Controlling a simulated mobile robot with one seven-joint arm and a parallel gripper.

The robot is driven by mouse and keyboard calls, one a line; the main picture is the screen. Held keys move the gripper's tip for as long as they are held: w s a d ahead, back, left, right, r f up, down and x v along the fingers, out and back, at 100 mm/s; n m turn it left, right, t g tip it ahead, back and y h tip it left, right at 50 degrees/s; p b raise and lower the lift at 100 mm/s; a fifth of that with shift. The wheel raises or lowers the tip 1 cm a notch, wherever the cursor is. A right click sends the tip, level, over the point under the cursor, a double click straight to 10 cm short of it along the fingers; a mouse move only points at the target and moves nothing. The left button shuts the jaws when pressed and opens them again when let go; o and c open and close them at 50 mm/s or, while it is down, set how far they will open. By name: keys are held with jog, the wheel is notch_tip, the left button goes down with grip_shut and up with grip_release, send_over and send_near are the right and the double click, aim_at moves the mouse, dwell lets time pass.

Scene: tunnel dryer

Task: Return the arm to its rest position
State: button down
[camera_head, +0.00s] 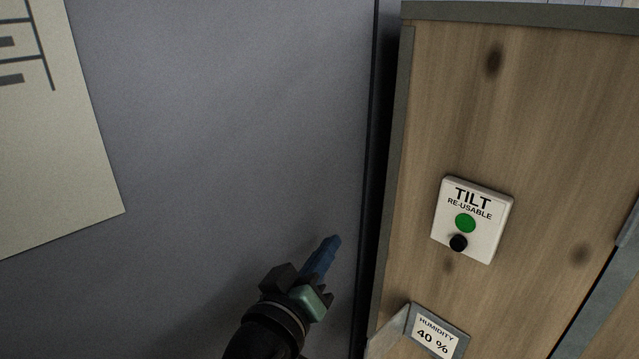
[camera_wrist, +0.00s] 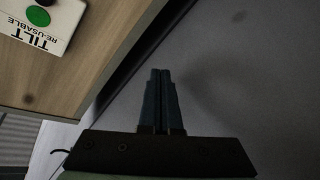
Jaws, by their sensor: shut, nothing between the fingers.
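My gripper (camera_head: 332,243) shows at the bottom middle of the head view, with its blue fingers pointing up and to the right. In the wrist view my gripper (camera_wrist: 160,72) has its two dark blue fingers side by side and together, with nothing between them. It is in front of the grey panel (camera_head: 230,110), left of the wooden crate (camera_head: 540,110). I cannot tell how far the fingertips are from the panel.
The crate carries a white TILT indicator (camera_head: 487,246) with a green disc and a black knob. Below it is a HUMIDITY 40 % label (camera_head: 437,335) in a grey holder. A dark vertical gap (camera_head: 384,150) separates panel and crate. A pale sheet (camera_head: 60,150) is on the panel at left.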

jog(key=s+r+m+t+y, duration=0.1)
jog(key=s+r+t+y, duration=0.15)
jog(key=r, duration=0.75)
jog(key=s+r+m+t+y, duration=0.15)
jog(key=r+t, duration=0.25)
jog(key=r, duration=0.7)
jog(key=s+r+t+y, duration=0.3)
jog(key=s+r+t, duration=0.2)
jog(key=s+r, duration=0.9)
notch_tip(320, 180, up, 11)
jog(key=w+a+p, duration=0.1)
jog(key=w+p, duration=0.1)
jog(key=p, duration=1.1)
jog(key=shift+r, duration=0.2)
